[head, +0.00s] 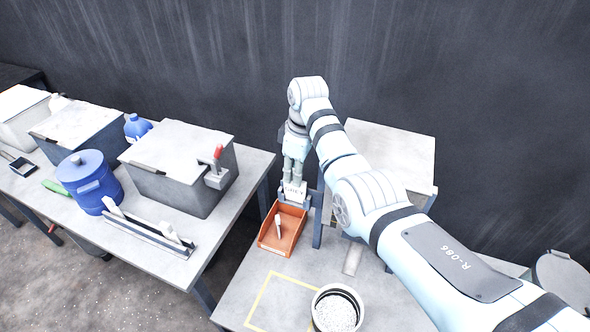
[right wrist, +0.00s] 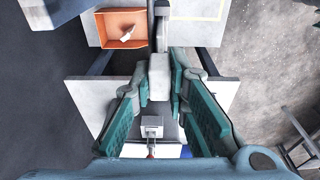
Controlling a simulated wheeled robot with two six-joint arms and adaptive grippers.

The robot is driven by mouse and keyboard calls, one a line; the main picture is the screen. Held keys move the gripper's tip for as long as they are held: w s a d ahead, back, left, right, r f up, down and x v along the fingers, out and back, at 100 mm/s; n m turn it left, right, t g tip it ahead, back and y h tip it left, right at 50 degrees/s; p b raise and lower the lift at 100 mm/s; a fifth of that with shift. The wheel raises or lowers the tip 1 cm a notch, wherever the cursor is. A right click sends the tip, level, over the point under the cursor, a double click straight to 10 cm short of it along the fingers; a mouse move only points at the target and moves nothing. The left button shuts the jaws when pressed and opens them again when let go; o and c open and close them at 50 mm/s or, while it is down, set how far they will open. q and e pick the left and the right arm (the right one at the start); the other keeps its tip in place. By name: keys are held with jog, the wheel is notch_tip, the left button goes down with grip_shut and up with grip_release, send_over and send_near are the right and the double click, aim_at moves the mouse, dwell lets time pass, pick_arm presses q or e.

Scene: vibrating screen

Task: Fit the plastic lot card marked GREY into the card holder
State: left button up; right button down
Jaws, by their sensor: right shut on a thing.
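My right gripper (head: 294,178) points down above the back end of the orange tray. It is shut on a white lot card (head: 293,191) with GREY printed on its face, held roughly upright below the fingertips. In the right wrist view, the teal-padded fingers flank a pale piece (right wrist: 159,80) at their tips, seen nearly edge-on. A small grey fixture (right wrist: 152,128) with a red part below it shows between the fingers; I cannot tell whether this is the card holder. My left gripper is not in view.
The orange tray (head: 264,238) holds a small white piece. A bowl of pale grains (head: 336,312) stands in front, near a yellow outline. A pale raised platform (head: 395,150) stands behind my right arm. The left table carries a blue canister (head: 88,181) and grey boxes (head: 180,165).

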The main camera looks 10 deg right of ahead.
jog(key=shift+f, duration=0.25)
jog(key=c, duration=1.5)
grip_release()
jog(key=shift+r, duration=0.1)
jog(key=r, duration=0.7)
jog(key=shift+s+d+r, duration=0.15)
jog(key=shift+s+d, duration=0.15)
jog(key=shift+d, duration=0.05)
